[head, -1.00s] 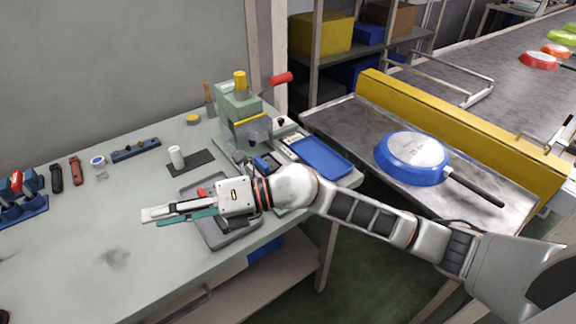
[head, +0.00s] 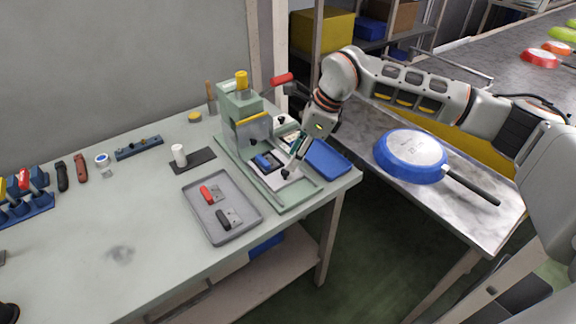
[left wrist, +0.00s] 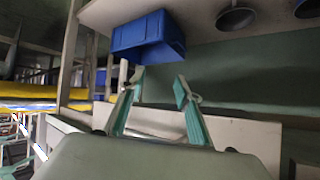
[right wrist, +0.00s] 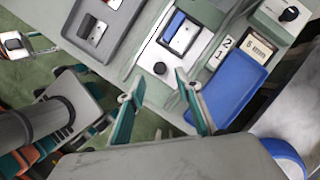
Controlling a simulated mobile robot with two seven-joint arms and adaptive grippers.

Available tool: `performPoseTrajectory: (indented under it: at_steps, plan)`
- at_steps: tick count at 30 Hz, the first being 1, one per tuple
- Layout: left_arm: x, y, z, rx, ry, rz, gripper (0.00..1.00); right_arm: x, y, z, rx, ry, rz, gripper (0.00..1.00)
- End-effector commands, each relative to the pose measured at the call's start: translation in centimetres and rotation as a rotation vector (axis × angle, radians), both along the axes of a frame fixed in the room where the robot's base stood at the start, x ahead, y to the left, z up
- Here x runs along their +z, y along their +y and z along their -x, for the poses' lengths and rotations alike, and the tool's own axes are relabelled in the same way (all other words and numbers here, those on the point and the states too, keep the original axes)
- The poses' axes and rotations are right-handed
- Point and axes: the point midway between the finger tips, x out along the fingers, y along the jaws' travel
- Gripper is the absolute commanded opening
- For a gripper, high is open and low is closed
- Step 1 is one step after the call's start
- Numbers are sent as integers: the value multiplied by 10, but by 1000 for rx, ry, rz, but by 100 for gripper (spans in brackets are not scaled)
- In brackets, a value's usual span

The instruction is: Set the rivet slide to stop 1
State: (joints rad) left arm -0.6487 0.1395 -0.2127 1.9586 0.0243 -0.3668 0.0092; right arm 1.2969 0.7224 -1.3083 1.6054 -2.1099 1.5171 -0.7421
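The rivet slide (head: 268,162) lies on the base of the green press. It is a light plate with a blue-and-grey part on it; the slide also shows in the right wrist view (right wrist: 160,45), with a black knob (right wrist: 160,68) at its near end. Number labels 2 and 1 (right wrist: 222,50) sit beside it; I cannot tell its stop. My right gripper (head: 297,157) is open above the slide, pointing down; in its wrist view its fingertips (right wrist: 160,76) stand either side of the knob, apparently not touching it. My left gripper (left wrist: 160,78) is open and empty.
The green press (head: 238,110) stands behind the slide. A blue tray (head: 328,160) lies to its right. A grey tray (head: 240,228) with a red and a black handled part is in front. A blue pan (head: 410,157) rests on the metal table at right.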

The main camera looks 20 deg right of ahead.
Motion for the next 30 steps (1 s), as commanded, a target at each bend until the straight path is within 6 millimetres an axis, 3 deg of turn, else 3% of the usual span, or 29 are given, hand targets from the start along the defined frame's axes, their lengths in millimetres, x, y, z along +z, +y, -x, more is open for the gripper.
performPoseTrajectory:
  at_steps: [9,20,21,25,30]
  plan:
    - [5,0,-1,0,-5,0,34,-39,16,-7,0,1,-3,34]
    - [5,0,-1,0,-5,0,34,-45,18,-8,-1,0,-3,34]
    - [5,0,-1,0,-5,0,34,-45,18,-8,-1,0,-3,31]
    - [4,0,-1,0,-4,0,34,-45,18,-8,-1,0,-3,0]
    - [3,0,-1,0,-2,-1,34,-45,18,-9,-1,0,-3,0]
